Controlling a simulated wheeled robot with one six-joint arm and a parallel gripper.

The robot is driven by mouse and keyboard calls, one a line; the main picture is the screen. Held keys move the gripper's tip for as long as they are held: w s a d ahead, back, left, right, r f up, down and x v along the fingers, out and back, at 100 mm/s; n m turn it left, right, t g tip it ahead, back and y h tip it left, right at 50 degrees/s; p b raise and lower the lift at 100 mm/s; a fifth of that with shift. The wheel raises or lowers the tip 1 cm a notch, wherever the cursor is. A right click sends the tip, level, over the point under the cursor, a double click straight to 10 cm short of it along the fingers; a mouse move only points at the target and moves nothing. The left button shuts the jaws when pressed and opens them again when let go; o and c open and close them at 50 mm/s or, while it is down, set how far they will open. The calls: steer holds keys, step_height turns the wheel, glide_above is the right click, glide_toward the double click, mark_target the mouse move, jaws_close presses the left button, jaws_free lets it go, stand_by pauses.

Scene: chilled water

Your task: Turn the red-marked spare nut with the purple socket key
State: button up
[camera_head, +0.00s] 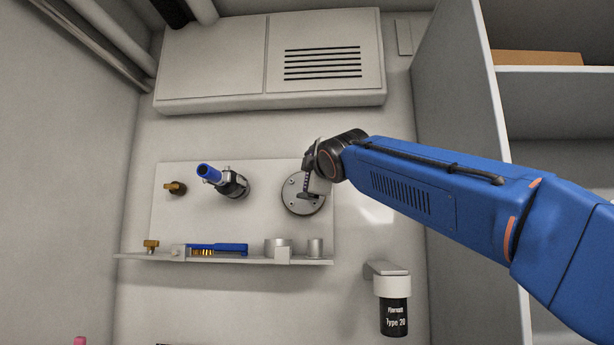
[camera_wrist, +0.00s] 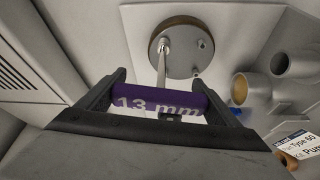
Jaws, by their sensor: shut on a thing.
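The purple socket key (camera_wrist: 152,101), marked "13 mm", lies crosswise between the fingers of my gripper (camera_wrist: 168,92), which is shut on its handle. A thin metal shaft runs from the key toward a round grey metal disc (camera_wrist: 197,35) on the wall panel. The shaft's far end overlaps the disc; I cannot tell whether it sits on a nut. Small studs show on the disc, but no red mark can be made out. In the head view my gripper (camera_head: 314,178) is in front of the disc (camera_head: 290,198) and hides its upper right part.
Left of the disc a blue-ended valve (camera_head: 210,174) and a brass fitting (camera_head: 176,188) stick out. Below, a narrow ledge (camera_head: 150,257) bears a blue-handled brush (camera_head: 225,247) and metal cups (camera_head: 315,246). A black canister (camera_head: 394,316) hangs lower right. A cabinet stands at right.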

steer(key=shift+m, duration=0.3)
steer(key=shift+r+m+t, duration=0.1)
steer(key=shift+m+t, duration=0.2)
steer(key=shift+m, duration=0.6)
steer(key=shift+d+r+m+t, duration=0.1)
steer(key=shift+m+t, duration=0.5)
steer(key=shift+m, duration=0.5)
steer(key=shift+d+r+m+t+h, duration=0.15)
steer(key=shift+m+t+h, duration=0.35)
steer(key=shift+m, duration=0.95)
steer(key=shift+d+r+m+t+h, duration=0.1)
steer(key=shift+m+t+h, duration=0.4)
steer(key=shift+m, duration=0.95)
steer(key=shift+n+g, duration=0.3)
steer(key=shift+n, duration=0.2)
steer(key=shift+s+a, duration=0.15)
steer(key=shift+s, duration=1.45)
steer(key=shift+s, duration=1.4)
